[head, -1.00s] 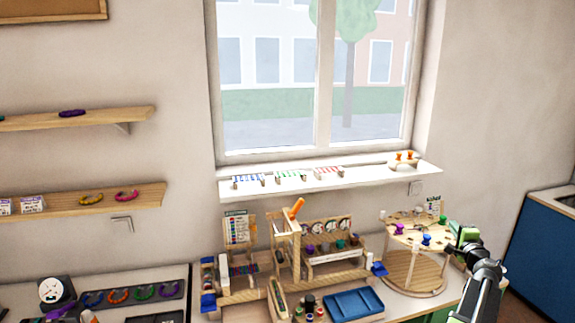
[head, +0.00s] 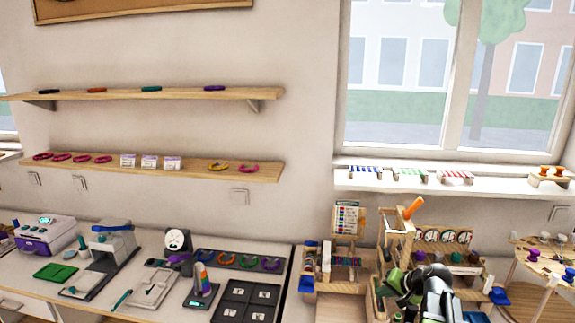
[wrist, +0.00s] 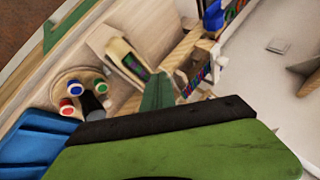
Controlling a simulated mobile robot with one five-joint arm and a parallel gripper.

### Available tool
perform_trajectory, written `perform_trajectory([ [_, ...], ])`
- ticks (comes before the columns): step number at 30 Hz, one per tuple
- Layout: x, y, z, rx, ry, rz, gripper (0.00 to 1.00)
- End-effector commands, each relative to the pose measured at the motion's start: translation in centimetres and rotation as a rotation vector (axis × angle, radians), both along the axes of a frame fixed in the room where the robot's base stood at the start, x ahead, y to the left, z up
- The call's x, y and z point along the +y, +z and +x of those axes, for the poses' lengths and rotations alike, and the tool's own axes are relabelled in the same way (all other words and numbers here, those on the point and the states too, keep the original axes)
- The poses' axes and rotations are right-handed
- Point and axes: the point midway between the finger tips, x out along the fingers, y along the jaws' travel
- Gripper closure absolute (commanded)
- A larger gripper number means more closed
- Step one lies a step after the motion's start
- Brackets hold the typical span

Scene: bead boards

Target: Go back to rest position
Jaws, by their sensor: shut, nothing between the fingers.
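My gripper (head: 393,284), green and black, is at the lower right of the head view, in front of the wooden bead station (head: 397,240). It is shut and empty. My arm hides part of the station's front. In the wrist view my green gripper (wrist: 158,92) fills the lower middle, over a wooden work surface. A round wooden holder with red, blue and green capped pots (wrist: 78,90) lies to its left there. I cannot tell how far the fingers are above the surface.
A round tiered wooden stand (head: 540,262) is at the right edge. A blue tray (wrist: 35,140) is at the wrist view's lower left. The left bench holds a scale-like device (head: 200,285), a dark bracelet tray (head: 215,254) and a dark compartment tray (head: 262,288). Wall shelves (head: 150,165) hang above.

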Motion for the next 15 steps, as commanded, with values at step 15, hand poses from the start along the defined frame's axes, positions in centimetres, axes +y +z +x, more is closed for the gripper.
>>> perform_trajectory([
  [15, 21.0, -10.0, -12.4, 0.539, 0.608, -0.502, 1.00],
])
